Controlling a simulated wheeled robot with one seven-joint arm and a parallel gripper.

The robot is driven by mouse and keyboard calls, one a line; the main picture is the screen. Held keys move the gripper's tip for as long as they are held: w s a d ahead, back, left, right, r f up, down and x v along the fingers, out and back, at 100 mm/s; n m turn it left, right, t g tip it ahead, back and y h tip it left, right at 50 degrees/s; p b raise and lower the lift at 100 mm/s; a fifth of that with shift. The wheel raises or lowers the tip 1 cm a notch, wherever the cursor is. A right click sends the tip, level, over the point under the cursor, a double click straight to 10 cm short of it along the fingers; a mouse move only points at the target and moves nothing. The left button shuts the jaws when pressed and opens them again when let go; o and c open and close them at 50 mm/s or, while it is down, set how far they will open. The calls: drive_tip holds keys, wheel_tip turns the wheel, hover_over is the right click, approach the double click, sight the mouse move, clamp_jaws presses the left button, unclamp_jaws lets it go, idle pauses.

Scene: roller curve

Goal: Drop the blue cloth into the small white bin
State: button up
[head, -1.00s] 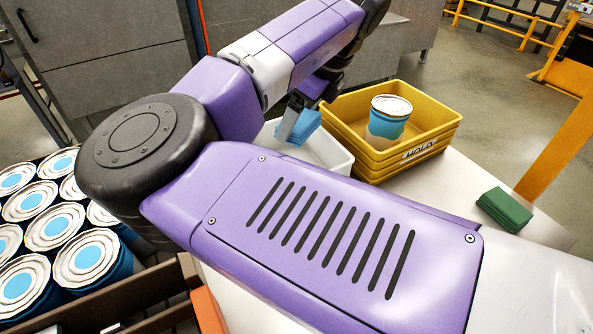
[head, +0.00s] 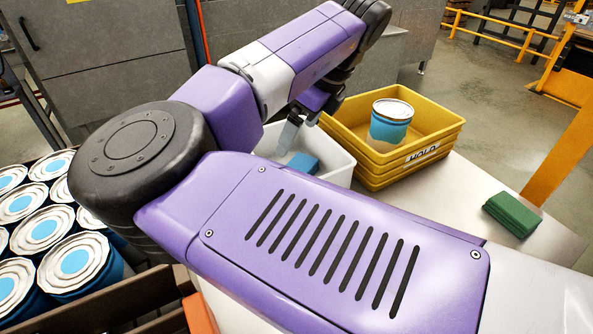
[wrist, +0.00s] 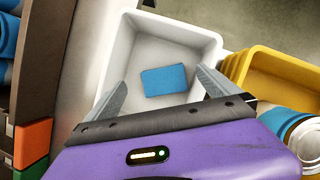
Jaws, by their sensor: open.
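The blue cloth (wrist: 165,80) lies on the floor of the small white bin (wrist: 122,48), clear of the bin walls in the wrist view. In the head view the cloth (head: 303,162) shows inside the white bin (head: 340,168), partly hidden by my arm. My gripper (wrist: 160,85) is open and empty above the bin, its two fingers spread on either side of the cloth. In the head view one finger of my gripper (head: 288,136) shows over the bin, apart from the cloth.
A yellow stacked bin marked HOLD (head: 440,145) with a blue-banded can (head: 390,122) stands right of the white bin. A green folded cloth (head: 512,214) lies on the table (head: 455,205). Several cans (head: 75,262) fill a crate at left.

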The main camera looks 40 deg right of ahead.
drive_tip(key=v, duration=0.7)
drive_tip(key=shift+b, duration=0.45)
